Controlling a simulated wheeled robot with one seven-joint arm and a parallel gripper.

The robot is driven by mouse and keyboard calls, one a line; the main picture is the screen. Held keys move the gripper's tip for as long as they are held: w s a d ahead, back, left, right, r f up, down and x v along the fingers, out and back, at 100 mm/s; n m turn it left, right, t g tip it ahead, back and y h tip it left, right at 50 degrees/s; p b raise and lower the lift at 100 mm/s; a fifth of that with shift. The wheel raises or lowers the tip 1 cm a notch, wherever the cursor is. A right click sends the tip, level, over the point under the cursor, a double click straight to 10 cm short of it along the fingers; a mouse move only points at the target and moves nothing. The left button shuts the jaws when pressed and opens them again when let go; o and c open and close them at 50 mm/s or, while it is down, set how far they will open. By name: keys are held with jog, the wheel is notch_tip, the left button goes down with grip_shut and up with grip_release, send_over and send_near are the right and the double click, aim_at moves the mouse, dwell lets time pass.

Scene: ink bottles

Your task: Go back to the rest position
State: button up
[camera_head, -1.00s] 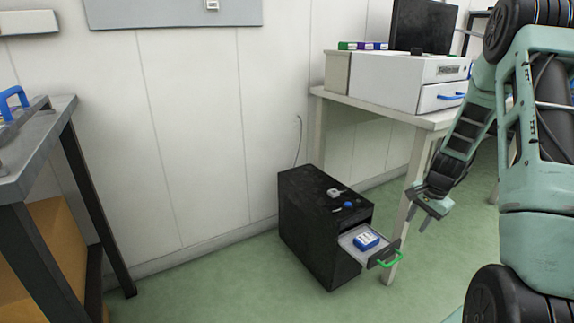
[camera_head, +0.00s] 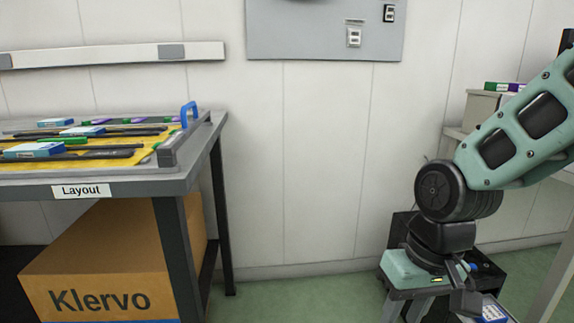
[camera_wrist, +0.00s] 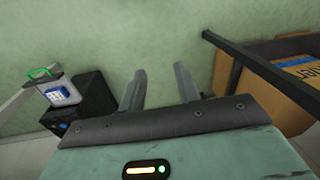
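My gripper (camera_wrist: 160,68) is open in the wrist view, with its two fingers apart and nothing between them but a view of the green floor. In the head view my arm reaches in from the right and bends down, with the gripper low in the picture, in front of the black cabinet (camera_head: 488,268). The cabinet also shows at the left of the wrist view (camera_wrist: 93,98). The gripper hides part of the cabinet in the head view.
A grey table (camera_head: 120,184) labelled Layout stands at the left, with boxes on a yellow surface and a blue handle (camera_head: 188,114). A cardboard box (camera_head: 110,265) is under it. The wall (camera_head: 320,160) and floor between table and cabinet look clear.

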jog(key=s+a+r+n+h, duration=0.15)
jog(key=s+a+n, duration=0.3)
jog(key=s, duration=0.55)
notch_tip(320, 180, up, 35)
jog(key=s+n+p, duration=0.1)
jog(key=p, duration=3.4)
jog(key=shift+y, duration=0.25)
